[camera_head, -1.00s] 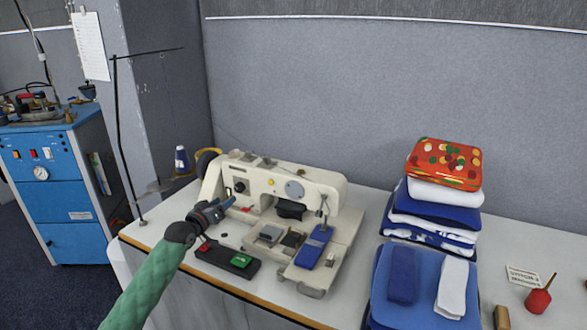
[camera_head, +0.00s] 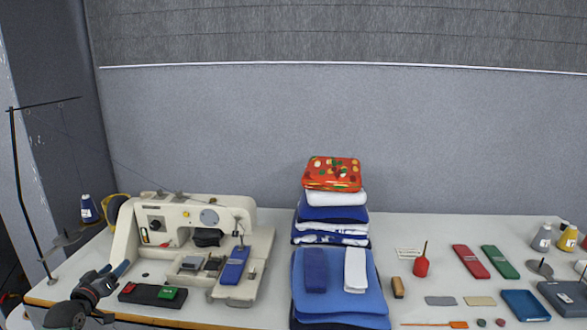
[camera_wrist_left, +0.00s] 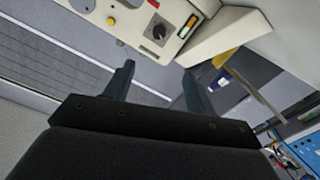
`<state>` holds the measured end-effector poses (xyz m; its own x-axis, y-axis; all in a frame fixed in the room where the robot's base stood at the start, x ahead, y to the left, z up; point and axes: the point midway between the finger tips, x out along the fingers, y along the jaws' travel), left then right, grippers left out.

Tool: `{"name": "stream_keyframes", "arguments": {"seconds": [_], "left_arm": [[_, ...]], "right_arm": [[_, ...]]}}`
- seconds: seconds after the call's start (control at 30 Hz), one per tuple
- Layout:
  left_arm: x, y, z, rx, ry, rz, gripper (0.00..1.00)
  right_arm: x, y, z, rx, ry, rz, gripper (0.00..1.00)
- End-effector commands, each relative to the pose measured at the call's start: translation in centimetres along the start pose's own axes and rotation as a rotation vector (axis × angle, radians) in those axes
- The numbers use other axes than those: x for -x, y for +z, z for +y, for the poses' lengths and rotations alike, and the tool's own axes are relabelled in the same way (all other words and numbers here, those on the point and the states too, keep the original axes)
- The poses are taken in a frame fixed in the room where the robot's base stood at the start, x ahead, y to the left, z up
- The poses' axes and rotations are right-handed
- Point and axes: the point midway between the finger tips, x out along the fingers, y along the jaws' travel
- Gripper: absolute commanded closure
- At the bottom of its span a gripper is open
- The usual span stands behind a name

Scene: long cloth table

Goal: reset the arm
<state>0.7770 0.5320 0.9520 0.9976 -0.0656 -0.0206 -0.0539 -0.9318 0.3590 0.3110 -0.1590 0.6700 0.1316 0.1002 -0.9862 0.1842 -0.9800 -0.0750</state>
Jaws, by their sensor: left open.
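My left gripper (camera_head: 112,275) is at the lower left of the head view, over the table's left front part, just left of the black switch box with red and green buttons (camera_head: 150,294). In the left wrist view its two fingers (camera_wrist_left: 158,82) are spread apart with nothing between them. The cream sewing machine (camera_head: 185,217) stands behind and to the right of the gripper, and its body also shows beyond the fingertips in the left wrist view (camera_wrist_left: 158,28). My right gripper is in neither view.
Folded cloth stacks (camera_head: 330,213) stand mid-table. A red oil bottle (camera_head: 421,266), red and green cases (camera_head: 471,262) and thread spools (camera_head: 542,238) lie to the right. A thin black thread stand (camera_head: 32,205) rises at the left. A grey wall panel (camera_head: 300,120) closes off the back.

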Motion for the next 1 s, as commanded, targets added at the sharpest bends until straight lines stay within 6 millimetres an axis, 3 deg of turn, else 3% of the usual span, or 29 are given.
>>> {"name": "stream_keyframes", "arguments": {"seconds": [0.43,0.7,0.87,1.0], "left_arm": [[0.3,3.1,-1.2,-0.108,-0.058,-0.172,0.44],[1.8,5.4,-1.1,-0.258,-0.125,-0.359,0.44],[4.0,8.2,1.2,-0.401,-0.177,-0.540,0.44],[8.2,13.5,4.8,-0.510,-0.219,-0.736,0.44]], "right_arm": [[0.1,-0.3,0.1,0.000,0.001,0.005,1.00],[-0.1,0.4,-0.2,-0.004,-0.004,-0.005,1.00],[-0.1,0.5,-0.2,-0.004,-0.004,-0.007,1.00],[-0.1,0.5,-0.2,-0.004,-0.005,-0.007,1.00]]}}
